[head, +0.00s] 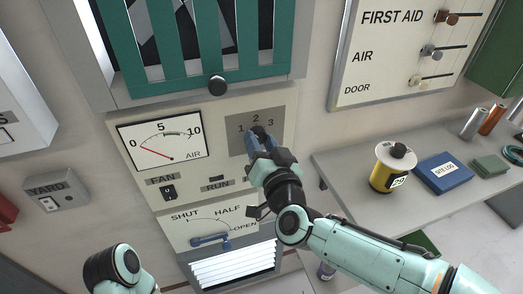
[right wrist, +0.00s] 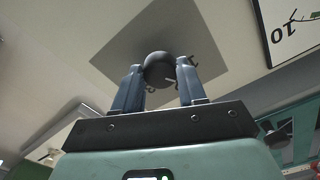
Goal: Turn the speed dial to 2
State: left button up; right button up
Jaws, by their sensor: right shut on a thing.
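The speed dial (head: 259,130) is a dark round knob on a grey square plate (head: 272,118) marked 1, 2 and 3. In the head view my right gripper (head: 258,142) covers most of it. In the right wrist view the knob (right wrist: 158,69) sits between the two blue fingers of the right gripper (right wrist: 158,78), which is shut on it. My left gripper is out of view; only part of my left arm shows at the lower left.
The panel has an AIR gauge (head: 160,140), a FAN switch (head: 168,192) and a blue lever (head: 210,240) below. A green grille (head: 195,75) with a black knob (head: 217,85) is above. A shelf (head: 345,165) on the right holds a yellow canister (head: 388,178) and a blue SITE LOG book (head: 443,173).

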jog(key=m+b, duration=0.2)
jog(key=m, duration=0.2)
jog(key=shift+m+b, duration=0.8)
jog(key=shift+m, duration=0.4)
jog(key=o, duration=1)
jog(key=shift+o, duration=0.2)
jog(key=v, duration=1.3)
jog(key=shift+s, duration=0.2)
jog(key=shift+r, duration=0.1)
